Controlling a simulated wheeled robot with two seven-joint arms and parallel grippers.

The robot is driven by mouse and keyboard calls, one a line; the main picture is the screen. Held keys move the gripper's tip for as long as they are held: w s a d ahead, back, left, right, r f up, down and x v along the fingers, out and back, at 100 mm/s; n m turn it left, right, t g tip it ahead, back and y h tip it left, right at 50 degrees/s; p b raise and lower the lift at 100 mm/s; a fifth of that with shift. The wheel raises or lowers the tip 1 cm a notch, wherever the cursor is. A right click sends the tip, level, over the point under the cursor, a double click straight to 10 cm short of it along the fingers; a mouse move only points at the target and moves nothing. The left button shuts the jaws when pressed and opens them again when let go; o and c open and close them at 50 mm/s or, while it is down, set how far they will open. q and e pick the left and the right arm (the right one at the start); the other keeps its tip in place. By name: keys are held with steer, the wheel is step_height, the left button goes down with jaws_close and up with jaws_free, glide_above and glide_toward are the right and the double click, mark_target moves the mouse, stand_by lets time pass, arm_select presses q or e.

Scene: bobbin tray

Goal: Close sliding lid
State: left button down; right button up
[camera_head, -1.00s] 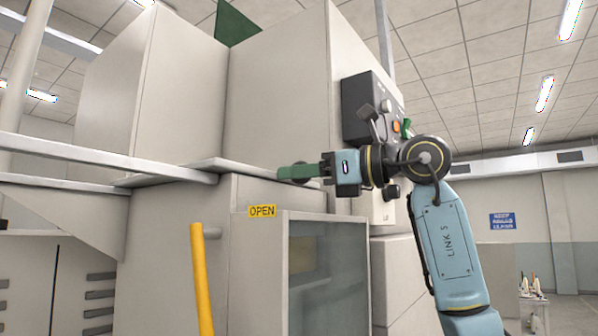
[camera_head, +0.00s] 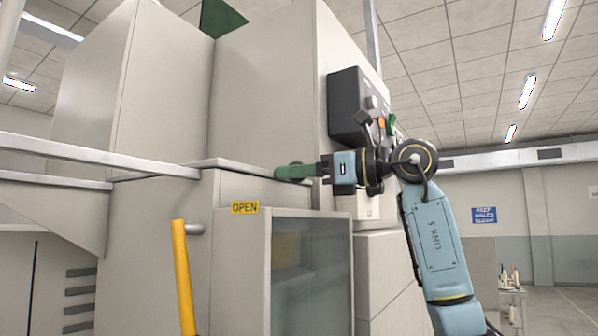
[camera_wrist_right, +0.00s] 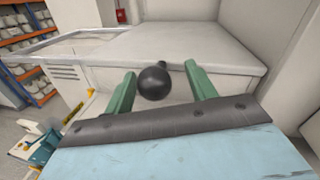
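The lid is a flat pale panel (camera_head: 232,167) on top of the machine's front box in the head view. It also shows as a wide pale surface (camera_wrist_right: 195,48) in the right wrist view. A black ball knob (camera_wrist_right: 155,83) stands at its near edge. My right gripper (camera_wrist_right: 160,82) has two green fingers, apart, one on each side of the knob with a visible gap to both. In the head view the right gripper (camera_head: 284,172) reaches from the right to the lid's front edge. My left gripper is not in view.
A grey rail (camera_head: 100,155) runs along the left. A yellow upright handle (camera_head: 184,280) and a dark glass door (camera_head: 310,280) with a yellow OPEN label (camera_head: 245,208) are below. A dark control box (camera_head: 352,105) stands behind the gripper. A rectangular opening (camera_wrist_right: 95,45) lies left of the lid.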

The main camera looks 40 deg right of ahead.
steer(key=shift+a, duration=0.15)
steer(key=shift+s, duration=0.15)
steer(key=b+v, duration=0.2)
steer(key=v, duration=1.1)
steer(key=shift+b, duration=0.3)
